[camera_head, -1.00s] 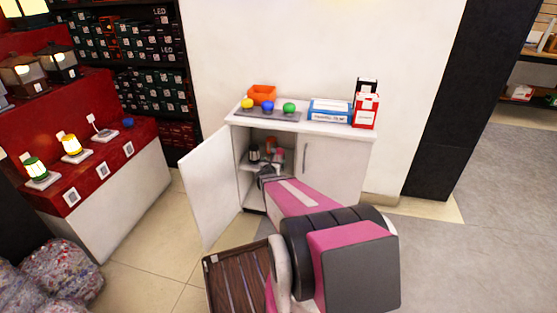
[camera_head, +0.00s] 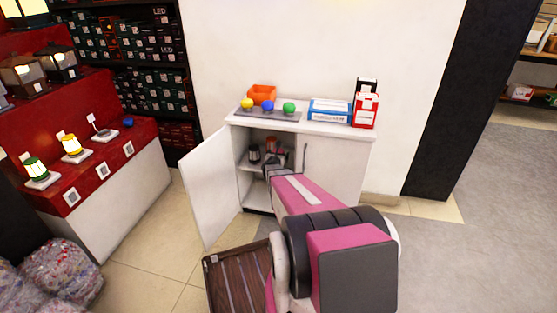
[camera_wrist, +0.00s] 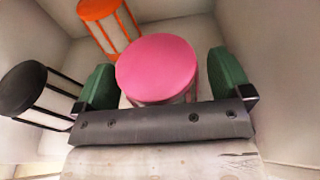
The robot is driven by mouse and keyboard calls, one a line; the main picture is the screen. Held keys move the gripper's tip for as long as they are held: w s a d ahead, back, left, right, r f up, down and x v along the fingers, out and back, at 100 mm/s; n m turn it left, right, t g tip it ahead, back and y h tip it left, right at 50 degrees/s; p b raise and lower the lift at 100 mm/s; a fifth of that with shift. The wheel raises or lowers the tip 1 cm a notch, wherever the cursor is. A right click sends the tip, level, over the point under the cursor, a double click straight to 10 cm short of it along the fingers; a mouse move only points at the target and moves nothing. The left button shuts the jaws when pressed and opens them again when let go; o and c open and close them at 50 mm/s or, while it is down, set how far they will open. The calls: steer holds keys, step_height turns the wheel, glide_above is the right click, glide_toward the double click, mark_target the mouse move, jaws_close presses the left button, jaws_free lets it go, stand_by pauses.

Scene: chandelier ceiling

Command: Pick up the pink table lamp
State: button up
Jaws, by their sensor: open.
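The pink table lamp (camera_wrist: 157,68) shows in the wrist view as a round pink top over a paler body, inside the cabinet. My gripper (camera_wrist: 160,85) is open, with one green finger on each side of the lamp. Small gaps show between the fingers and the pink top, and the lower part of the lamp is hidden by the gripper's body. In the head view my arm reaches into the open left side of the cabinet (camera_head: 335,165), and the pink lamp is hidden or too small to make out there.
An orange-topped lamp (camera_wrist: 99,10) stands behind the pink one, and a black-topped lamp (camera_wrist: 24,88) stands to its left. The cabinet's open door (camera_head: 205,187) swings out left. Coloured balls, an orange bin (camera_head: 262,93) and boxes (camera_head: 330,109) sit on the cabinet top.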

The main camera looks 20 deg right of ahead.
steer(key=shift+w+d, duration=0.1)
steer(key=c, duration=1.1)
